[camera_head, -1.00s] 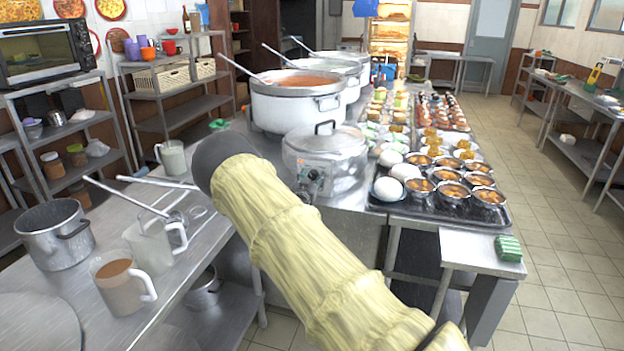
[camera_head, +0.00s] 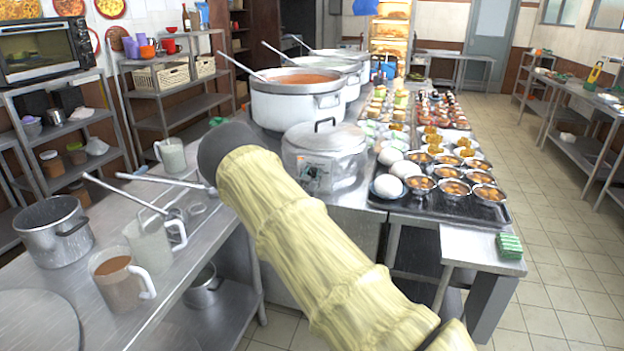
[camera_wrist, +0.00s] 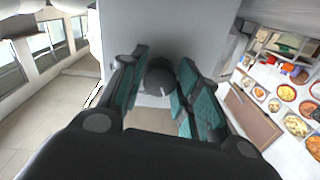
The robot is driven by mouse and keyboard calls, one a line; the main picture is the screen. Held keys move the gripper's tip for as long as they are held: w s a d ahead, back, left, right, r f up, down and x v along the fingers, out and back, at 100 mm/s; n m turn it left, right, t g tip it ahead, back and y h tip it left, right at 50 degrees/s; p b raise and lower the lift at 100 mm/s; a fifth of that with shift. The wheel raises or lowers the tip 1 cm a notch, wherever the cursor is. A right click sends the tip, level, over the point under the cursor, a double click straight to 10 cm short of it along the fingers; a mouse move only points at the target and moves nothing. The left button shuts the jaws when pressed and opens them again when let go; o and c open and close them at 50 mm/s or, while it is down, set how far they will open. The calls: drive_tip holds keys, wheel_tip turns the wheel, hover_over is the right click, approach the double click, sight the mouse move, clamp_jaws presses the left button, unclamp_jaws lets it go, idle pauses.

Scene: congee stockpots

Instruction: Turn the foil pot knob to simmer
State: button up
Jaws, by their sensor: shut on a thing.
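The foil pot (camera_head: 325,165), silver and crinkled with a flat lid and a dark lid handle, stands near the middle of the head view. A small panel shows on its front side, partly hidden behind my arm. In the wrist view a round dark knob (camera_wrist: 158,82) with a light pointer mark sits on a pale grey panel. My gripper (camera_wrist: 160,75), with teal-padded fingers, is shut on the knob, one finger on each side. My gripper is hidden by my arm in the head view.
Big stockpots (camera_head: 296,102) stand behind the foil pot. A black tray (camera_head: 448,209) with bowls of food is to its right. A steel table (camera_head: 60,305) with mugs and a small pot is at the left. Tiled floor at right is clear.

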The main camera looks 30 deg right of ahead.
drive_tip(key=m+b, duration=0.5)
drive_tip(key=shift+f, duration=0.35)
drive_tip(key=m+b, duration=0.4)
drive_tip(key=shift+r, duration=0.1)
drive_tip(key=shift+r+m+b, duration=0.1)
drive_tip(key=shift+m+b, duration=0.75)
drive_tip(key=shift+m, duration=0.15)
drive_tip(key=shift+w+r, duration=0.1)
drive_tip(key=o, duration=1)
drive_tip(key=shift+a, duration=0.1)
drive_tip(key=v, duration=1.2)
drive_tip(key=shift+f, duration=0.25)
